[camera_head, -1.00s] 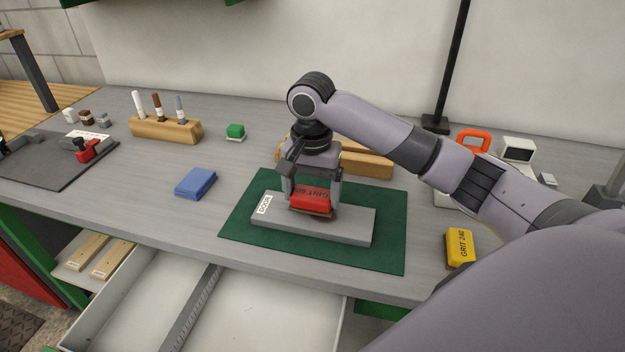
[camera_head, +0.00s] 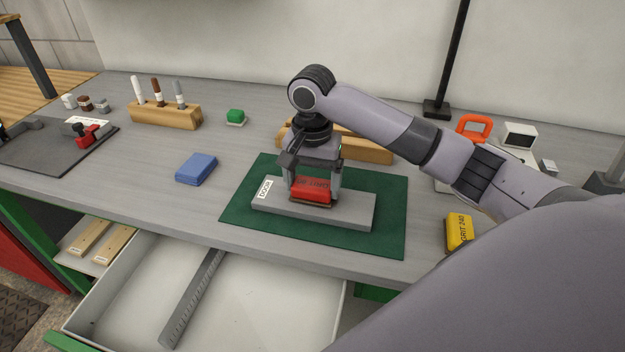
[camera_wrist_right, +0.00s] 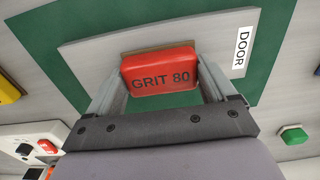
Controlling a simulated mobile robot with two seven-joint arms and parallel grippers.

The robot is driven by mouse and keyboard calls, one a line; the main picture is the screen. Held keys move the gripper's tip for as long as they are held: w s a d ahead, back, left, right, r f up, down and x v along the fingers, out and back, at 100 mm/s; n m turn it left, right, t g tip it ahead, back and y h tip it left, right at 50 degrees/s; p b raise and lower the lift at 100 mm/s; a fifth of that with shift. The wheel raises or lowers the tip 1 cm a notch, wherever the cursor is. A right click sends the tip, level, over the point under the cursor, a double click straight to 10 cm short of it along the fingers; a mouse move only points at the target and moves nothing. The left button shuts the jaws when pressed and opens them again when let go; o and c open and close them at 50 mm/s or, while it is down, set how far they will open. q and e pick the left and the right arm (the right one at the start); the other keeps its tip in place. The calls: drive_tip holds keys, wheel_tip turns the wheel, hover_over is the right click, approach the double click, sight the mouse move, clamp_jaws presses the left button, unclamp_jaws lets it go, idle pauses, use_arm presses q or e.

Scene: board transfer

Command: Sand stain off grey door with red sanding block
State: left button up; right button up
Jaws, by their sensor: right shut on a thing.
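The grey door (camera_head: 345,211) is a flat slab with a white DOOR label, lying on a green mat (camera_head: 390,238). My right gripper (camera_head: 315,186) is shut on the red sanding block (camera_head: 311,191), one finger at each end. The block appears to rest on the door's top, about mid-length. In the right wrist view the block (camera_wrist_right: 160,72) reads GRIT 80 between the fingers (camera_wrist_right: 158,92), with the door (camera_wrist_right: 90,52) beyond it. No stain shows on the door's visible surface; the part under the block is hidden. My left gripper is not in view.
A blue block (camera_head: 196,169) lies left of the mat and a yellow GRIT 240 block (camera_head: 459,231) right of it. An open drawer (camera_head: 265,300) juts out in front.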

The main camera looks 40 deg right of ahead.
drive_tip(key=shift+f, duration=0.4)
idle(0.3)
drive_tip(key=shift+d, duration=0.1)
drive_tip(key=shift+s+d+f, duration=0.1)
drive_tip(key=shift+s+d, duration=0.2)
drive_tip(key=shift+s, duration=0.1)
drive_tip(key=shift+s+d, duration=0.4)
drive_tip(key=shift+s, duration=0.15)
drive_tip(key=shift+s+d, duration=0.85)
drive_tip(key=shift+s, duration=0.05)
drive_tip(key=shift+w+a, duration=1.7)
drive_tip(key=shift+w, duration=0.2)
